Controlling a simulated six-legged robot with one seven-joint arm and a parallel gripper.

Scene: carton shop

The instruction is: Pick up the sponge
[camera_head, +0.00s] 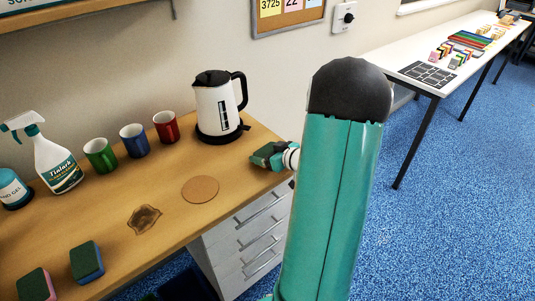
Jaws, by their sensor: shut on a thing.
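Two sponges lie at the lower left of the wooden desk (215,215). One is a green-topped blue sponge (87,262). The other is a green-topped pink sponge (36,287), partly cut off by the frame's bottom edge. My gripper (264,155) is at the desk's right end, right of the kettle, well apart from both of these sponges. It is shut on a small dark green thing, possibly another sponge. The teal and dark fingers hide most of it, so I cannot make out its shape. My teal arm covers the middle right of the view.
A kettle (213,108), red mug (166,127), blue mug (134,141), green mug (100,155), spray bottle (55,165) and gel bottle (12,190) line the wall side. A round coaster (200,189) and brown spill (144,219) lie in front. A white table (405,52) stands far right.

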